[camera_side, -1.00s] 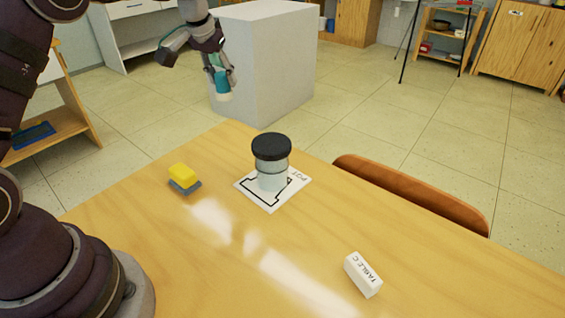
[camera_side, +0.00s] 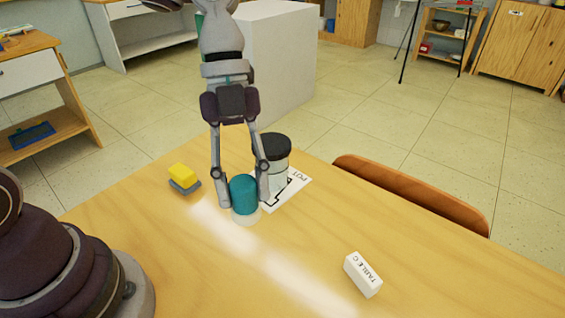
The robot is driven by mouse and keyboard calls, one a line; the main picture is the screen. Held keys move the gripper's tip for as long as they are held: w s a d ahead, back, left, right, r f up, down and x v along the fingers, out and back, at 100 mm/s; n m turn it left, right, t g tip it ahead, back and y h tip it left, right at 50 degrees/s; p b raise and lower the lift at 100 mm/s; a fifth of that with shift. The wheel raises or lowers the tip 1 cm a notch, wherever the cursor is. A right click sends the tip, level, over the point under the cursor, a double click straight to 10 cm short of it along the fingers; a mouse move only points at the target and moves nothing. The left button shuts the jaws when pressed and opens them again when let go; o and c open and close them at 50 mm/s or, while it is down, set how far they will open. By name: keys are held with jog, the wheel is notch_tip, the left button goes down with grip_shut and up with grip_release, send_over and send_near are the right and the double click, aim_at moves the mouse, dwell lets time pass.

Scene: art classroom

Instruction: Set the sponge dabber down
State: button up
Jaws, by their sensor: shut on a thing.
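The sponge dabber (camera_side: 244,194) has a teal upper part and a pale, whitish lower end. My gripper (camera_side: 243,199) points down and is shut on the dabber's teal part, one finger on each side. The dabber is upright, low over the table (camera_side: 170,250) or on it; I cannot tell whether its pale end touches the wood. It is in front of and to the left of the jar with a black lid (camera_side: 273,146), and it hides part of the jar's mat.
The jar stands on a white mat marked POT (camera_side: 296,181). A yellow and grey sponge block (camera_side: 183,176) lies to the left. A white TABLE C sign (camera_side: 362,274) lies at the right front. A brown chair back (camera_side: 410,192) is at the far edge. The front middle of the table is clear.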

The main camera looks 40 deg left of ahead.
jog(key=s+d+m+g+y, duration=0.1)
jog(key=s+m+y, duration=0.1)
jog(key=s+m, duration=0.3)
notch_tip(320, 180, down, 15)
jog(key=shift+w+r, duration=0.1)
jog(key=shift+r, duration=0.05)
jog(key=o, duration=0.9)
jog(key=shift+d, duration=0.1)
